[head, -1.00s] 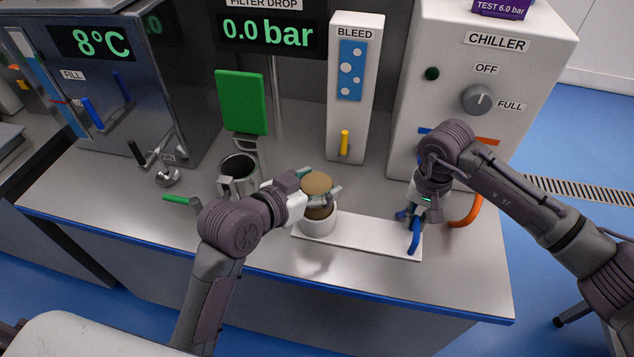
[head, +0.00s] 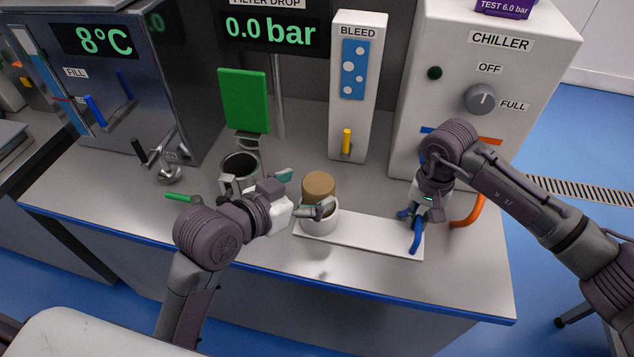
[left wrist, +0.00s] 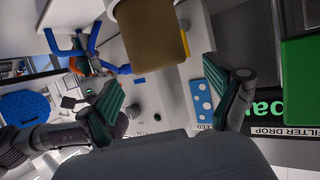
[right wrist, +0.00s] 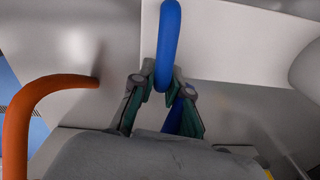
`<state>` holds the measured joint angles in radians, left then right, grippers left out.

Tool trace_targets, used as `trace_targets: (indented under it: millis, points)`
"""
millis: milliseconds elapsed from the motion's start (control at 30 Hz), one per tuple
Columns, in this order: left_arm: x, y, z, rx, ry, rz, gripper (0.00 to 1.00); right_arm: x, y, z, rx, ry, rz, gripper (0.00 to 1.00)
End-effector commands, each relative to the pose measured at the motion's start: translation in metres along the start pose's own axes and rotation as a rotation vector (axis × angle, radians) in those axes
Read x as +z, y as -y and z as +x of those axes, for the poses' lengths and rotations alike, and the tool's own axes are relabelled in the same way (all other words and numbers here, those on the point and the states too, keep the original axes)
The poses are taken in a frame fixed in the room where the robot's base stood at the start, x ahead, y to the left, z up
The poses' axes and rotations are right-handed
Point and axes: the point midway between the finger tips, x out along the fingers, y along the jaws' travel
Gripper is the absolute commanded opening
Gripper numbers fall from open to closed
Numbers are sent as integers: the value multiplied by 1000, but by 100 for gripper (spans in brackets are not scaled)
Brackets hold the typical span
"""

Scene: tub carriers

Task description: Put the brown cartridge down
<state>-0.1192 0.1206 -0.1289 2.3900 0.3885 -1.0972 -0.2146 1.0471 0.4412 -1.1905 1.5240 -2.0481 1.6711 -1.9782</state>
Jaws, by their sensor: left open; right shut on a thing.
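The brown cartridge (head: 319,187) stands upright in a white round cup (head: 319,220) at the left end of a white plate (head: 370,234). In the left wrist view the cartridge (left wrist: 153,35) is ahead of the fingers, apart from them. My left gripper (head: 303,192) is open and empty, just left of the cartridge. My right gripper (head: 420,208) is shut on a blue hose (right wrist: 168,45) at the plate's right end. The hose passes between its fingers in the right wrist view.
An orange hose (head: 468,212) curves beside my right gripper. The bleed column (head: 356,90) and the chiller (head: 480,80) stand behind. The bench's front strip is clear.

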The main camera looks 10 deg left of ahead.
Motion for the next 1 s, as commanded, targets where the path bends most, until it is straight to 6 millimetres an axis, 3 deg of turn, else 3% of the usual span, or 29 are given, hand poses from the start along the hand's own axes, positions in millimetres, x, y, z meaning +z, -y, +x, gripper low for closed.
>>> trace_targets:
  millis: [233, 633, 667, 833, 1000]
  points:
    - [0, 0, -31, 0, 0, 0, 91, 0, -1, 1, 4, 0, 2, 0]
    - [0, 0, -34, 1, 0, 0, 91, 0, -1, 1, 4, 0, 2, 0]
    - [0, 0, -34, 1, 0, 0, 91, 0, -1, 1, 4, 0, 2, 16]
    - [0, 0, -34, 1, 0, 0, 91, 0, -1, 0, 2, 0, 1, 44]
    - [0, 0, -34, 1, 0, 0, 91, 0, 0, 0, 1, 0, 0, 44]
